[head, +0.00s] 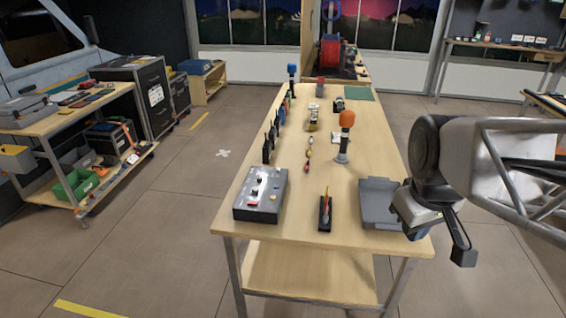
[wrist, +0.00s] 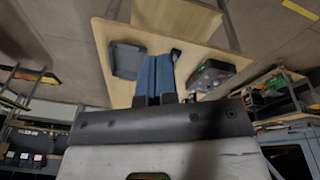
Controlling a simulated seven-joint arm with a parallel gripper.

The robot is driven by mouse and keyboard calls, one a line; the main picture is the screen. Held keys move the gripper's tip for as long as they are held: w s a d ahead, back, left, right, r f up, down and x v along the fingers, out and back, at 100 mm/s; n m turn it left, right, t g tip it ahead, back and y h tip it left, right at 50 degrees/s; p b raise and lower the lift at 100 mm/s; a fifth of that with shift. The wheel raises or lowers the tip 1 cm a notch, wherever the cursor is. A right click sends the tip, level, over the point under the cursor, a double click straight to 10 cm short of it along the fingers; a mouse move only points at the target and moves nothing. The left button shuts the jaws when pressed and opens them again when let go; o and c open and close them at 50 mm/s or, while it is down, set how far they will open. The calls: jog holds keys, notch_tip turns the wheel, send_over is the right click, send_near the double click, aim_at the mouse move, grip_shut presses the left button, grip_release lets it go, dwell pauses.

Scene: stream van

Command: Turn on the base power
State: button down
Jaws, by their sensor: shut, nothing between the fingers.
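The box also shows in the wrist view (wrist: 226,77), right of my fingers. Which of its parts is the power switch is too small to tell. My gripper (head: 463,256) hangs off the table's near right corner, well to the right of the box and apart from it. In the wrist view my gripper (wrist: 155,58) shows its two blue-grey fingers together, with nothing between them.
A grey tray (head: 377,203) lies by my gripper. A small black stand with a red-orange item (head: 325,212) stands between tray and box. An orange-topped microphone (head: 346,120) stands upright behind. Several dark upright items (head: 268,146) line the left edge. A loaded cart (head: 60,124) stands left.

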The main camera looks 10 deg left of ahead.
jog(key=w+a+r+n, duration=0.1)
jog(key=w+a+n, duration=0.6)
jog(key=w, duration=0.4)
jog(key=n+g+h, duration=0.1)
jog(key=n+g, duration=0.1)
jog(key=n, duration=2.1)
send_over(257, 203)
jog(key=a, duration=0.1)
notch_tip(257, 203, down, 13)
jog(key=shift+w+a+f+n, duration=0.1)
jog(key=shift+a+f+n, duration=0.4)
jog(key=shift+a, duration=0.1)
jog(key=f, duration=0.4)
jog(key=d+f, duration=0.1)
jog(key=f, duration=0.8)
jog(key=shift+d+f, duration=0.4)
